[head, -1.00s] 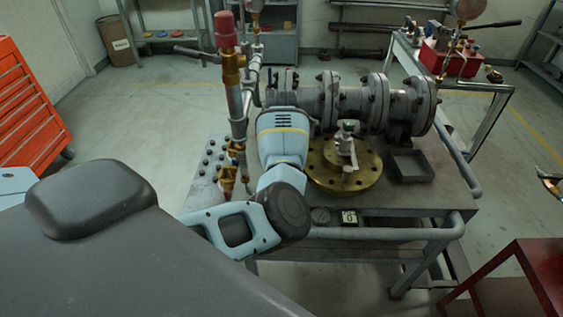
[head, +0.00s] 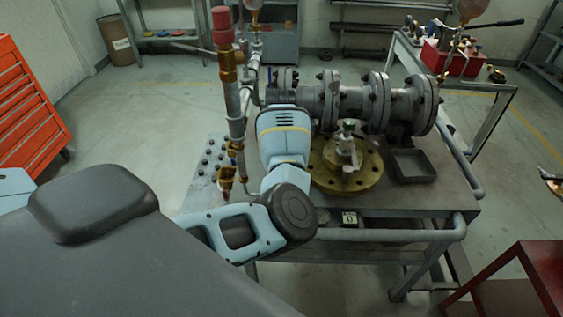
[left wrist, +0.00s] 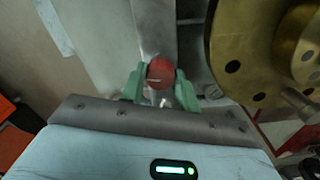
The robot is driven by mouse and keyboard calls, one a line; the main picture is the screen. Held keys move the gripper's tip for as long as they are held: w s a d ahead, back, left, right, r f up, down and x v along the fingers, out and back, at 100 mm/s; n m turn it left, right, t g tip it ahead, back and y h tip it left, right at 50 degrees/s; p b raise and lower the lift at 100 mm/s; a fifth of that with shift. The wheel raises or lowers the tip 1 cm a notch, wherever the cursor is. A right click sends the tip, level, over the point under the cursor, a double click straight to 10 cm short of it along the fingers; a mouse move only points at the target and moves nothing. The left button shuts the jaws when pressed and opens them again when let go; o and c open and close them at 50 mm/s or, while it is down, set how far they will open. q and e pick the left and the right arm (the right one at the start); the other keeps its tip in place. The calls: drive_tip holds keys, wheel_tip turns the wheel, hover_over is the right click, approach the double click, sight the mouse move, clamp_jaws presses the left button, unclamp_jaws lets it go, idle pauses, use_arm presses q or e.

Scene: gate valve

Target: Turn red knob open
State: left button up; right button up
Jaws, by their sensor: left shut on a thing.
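In the left wrist view a red round knob (left wrist: 160,71) sits between the two green fingers of my left gripper (left wrist: 160,80), which is shut on it. A brass flange (left wrist: 243,66) with dark bolt holes is to the right of the knob. In the head view my left arm reaches over the workbench and hides both the gripper and the held knob. A separate upright pipe with a red top (head: 221,28) stands left of the arm. How far the knob is turned cannot be told. My right gripper is not recognisable in either view.
A grey flanged pipe (head: 345,102) lies along the back of the bench (head: 425,205). A round brass flange (head: 345,180) with a small valve and a dark tray (head: 412,166) are right of my arm. An orange cabinet (head: 30,115) stands left. Open floor lies behind the bench.

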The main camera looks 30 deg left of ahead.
use_arm(q)
drive_tip(key=shift+n, duration=1)
drive_tip(key=shift+r, duration=0.1)
drive_tip(key=o, duration=1)
drive_tip(key=shift+c, duration=0.2)
drive_tip(key=shift+r, duration=3.85)
